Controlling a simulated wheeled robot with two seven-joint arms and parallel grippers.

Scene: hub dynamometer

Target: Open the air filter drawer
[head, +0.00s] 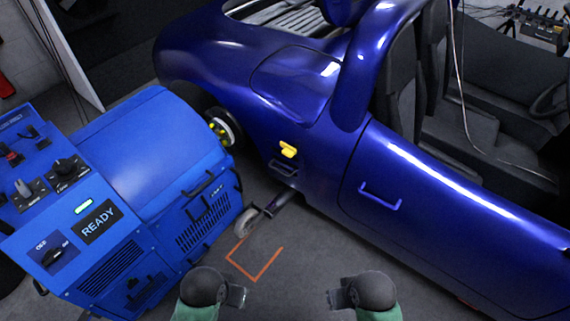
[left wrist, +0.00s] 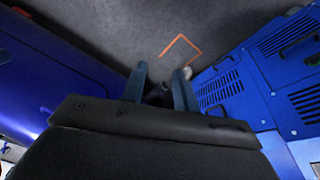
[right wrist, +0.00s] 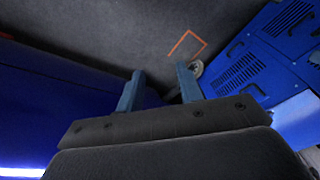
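The blue dynamometer cabinet (head: 150,150) stands at the left of the head view. A slotted panel (head: 203,228) with a dark bar handle (head: 197,187) is on its side facing the car. Another slotted panel (head: 110,266) with handles beside it is on its front. I cannot tell which is the air filter drawer; no panel looks pulled out. My left gripper (head: 239,296) is open and empty, low in front of the cabinet and apart from it. My right gripper (head: 336,299) is open and empty, farther right. The cabinet also shows at the right in both wrist views.
A blue car (head: 370,180) fills the right, close to the cabinet, with a wheel hub (head: 222,128) between them. A caster wheel (head: 246,222) and an orange floor marking (head: 258,277) lie ahead. The grey floor between my grippers is clear.

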